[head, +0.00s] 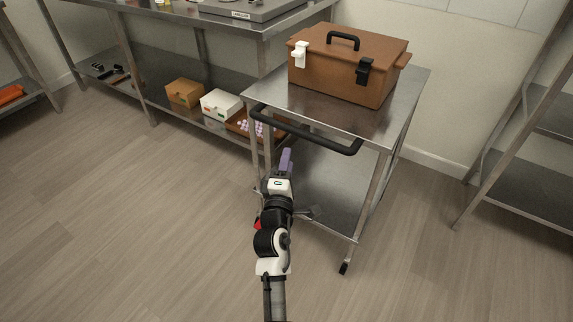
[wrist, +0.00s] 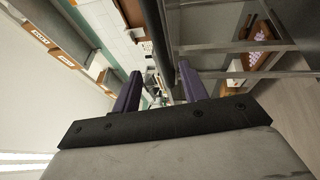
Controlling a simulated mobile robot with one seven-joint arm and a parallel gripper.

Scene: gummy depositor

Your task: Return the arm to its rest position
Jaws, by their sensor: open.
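My arm reaches forward from the bottom of the head view, with its purple-fingered gripper (head: 286,160) just in front of the steel cart (head: 262,90). The gripper is just short of the cart's black handle (head: 318,140). In the wrist view my gripper (wrist: 159,74) is open, its two purple fingers apart. A dark bar, seemingly the handle (wrist: 155,35), runs between the fingers in that picture. I cannot tell whether it lies between them or beyond them. Nothing is held.
A brown toolbox (head: 338,80) with one white and one black latch stands on the cart. A steel bench (head: 225,28) with boxes on its lower shelf is at back left. A steel rack (head: 530,165) stands at right. The floor at left is clear.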

